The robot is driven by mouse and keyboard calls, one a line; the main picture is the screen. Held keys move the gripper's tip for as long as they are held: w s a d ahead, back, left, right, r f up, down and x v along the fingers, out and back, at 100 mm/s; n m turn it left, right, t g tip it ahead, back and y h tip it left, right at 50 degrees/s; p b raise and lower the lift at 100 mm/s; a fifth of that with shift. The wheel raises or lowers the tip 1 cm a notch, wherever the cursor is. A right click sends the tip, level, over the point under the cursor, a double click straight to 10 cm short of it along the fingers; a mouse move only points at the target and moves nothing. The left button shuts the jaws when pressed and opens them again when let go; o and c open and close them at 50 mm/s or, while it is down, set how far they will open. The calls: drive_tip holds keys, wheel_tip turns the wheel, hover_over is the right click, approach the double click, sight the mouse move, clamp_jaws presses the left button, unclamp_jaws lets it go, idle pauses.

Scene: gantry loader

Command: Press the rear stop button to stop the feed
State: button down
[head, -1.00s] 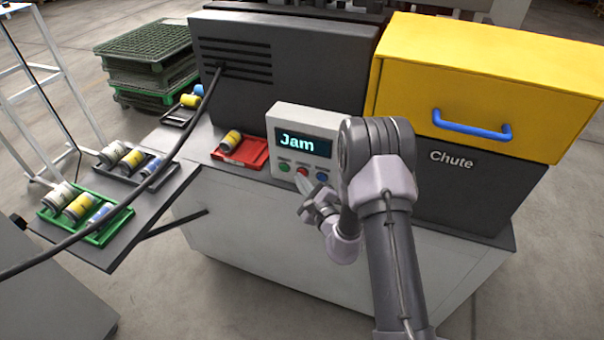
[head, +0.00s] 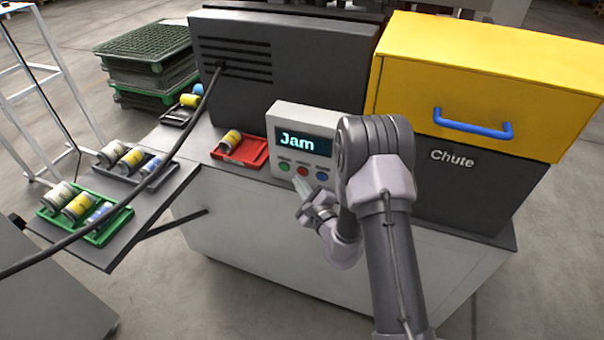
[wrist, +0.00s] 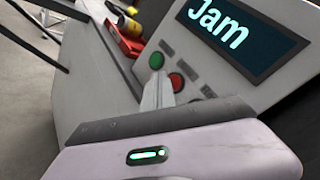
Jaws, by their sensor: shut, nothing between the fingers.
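The control panel (head: 306,118) is a pale box whose screen reads "Jam". Below the screen sit a green button (head: 284,167), a red button (head: 302,171) and a blue button (head: 322,176); the labels above them are too small to read. My gripper (head: 299,184) is shut and empty, its tips just below and in front of the red button. In the wrist view, the fingertips (wrist: 159,82) overlap the panel face, below the green button (wrist: 156,61) and left of the red button (wrist: 177,82). I see no clear contact with either.
A red tray (head: 258,158) with a can stands left of the panel. A dark side shelf holds trays of cans, including a green tray (head: 50,222); a black cable (head: 172,160) crosses over it. A yellow chute cover (head: 490,70) with a blue handle is at right.

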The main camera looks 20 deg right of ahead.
drive_tip(key=s+a+b, duration=0.1)
drive_tip(key=s, duration=0.1)
drive_tip(key=s+a, duration=0.2)
drive_tip(key=shift+b, duration=0.4)
idle(0.6)
